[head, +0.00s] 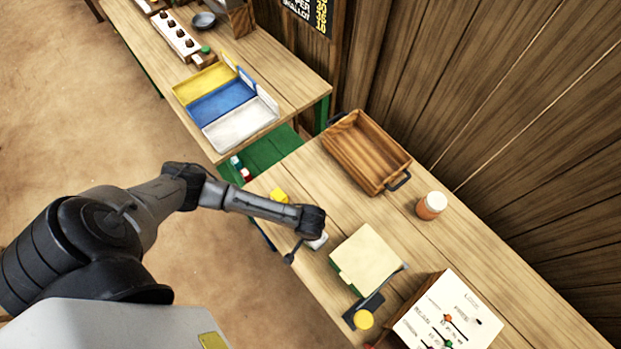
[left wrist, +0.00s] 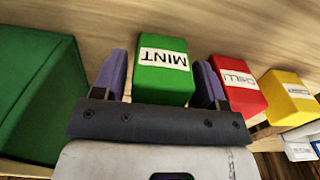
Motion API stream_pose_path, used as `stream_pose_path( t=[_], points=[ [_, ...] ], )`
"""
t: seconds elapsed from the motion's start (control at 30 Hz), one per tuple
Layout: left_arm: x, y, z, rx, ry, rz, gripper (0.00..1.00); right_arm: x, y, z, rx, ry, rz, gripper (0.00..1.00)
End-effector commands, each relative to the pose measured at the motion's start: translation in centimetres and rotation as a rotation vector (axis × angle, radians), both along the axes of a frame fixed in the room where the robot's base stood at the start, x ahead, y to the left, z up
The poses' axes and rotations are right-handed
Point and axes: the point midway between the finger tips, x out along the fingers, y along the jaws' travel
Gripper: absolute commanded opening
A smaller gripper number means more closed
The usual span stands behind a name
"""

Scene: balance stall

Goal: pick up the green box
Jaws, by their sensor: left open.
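The green box (left wrist: 164,75), with a white label reading MINT, stands in the middle of the left wrist view. My left gripper (left wrist: 160,66) is open, with one purple finger on each side of the box. I cannot tell whether the fingers touch it. In the head view my left gripper (head: 306,246) is over the near edge of the table, and I cannot make out the green box there behind the arm. My right gripper is not in view.
A red box (left wrist: 238,86) and a yellow box (left wrist: 290,97) stand right of the green box. A larger green container (left wrist: 35,85) is on its left.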

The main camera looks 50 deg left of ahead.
Motion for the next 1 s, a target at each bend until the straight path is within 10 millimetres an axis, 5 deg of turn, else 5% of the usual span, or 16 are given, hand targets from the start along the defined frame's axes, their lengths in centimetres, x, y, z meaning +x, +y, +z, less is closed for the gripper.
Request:
stream_pose_path(
  t=[0.3, 0.7, 1.0],
  points=[
    [0.0, 0.03, -0.43, 0.001, 0.0, 0.0, 0.66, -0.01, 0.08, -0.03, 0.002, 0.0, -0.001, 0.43],
    [0.0, 0.05, -0.41, 0.001, 0.0, 0.0, 0.29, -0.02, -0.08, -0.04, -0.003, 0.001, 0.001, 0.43],
    [0.04, 0.04, 0.09, 0.0, -0.001, 0.0, 0.28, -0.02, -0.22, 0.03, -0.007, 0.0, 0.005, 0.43]
  ],
)
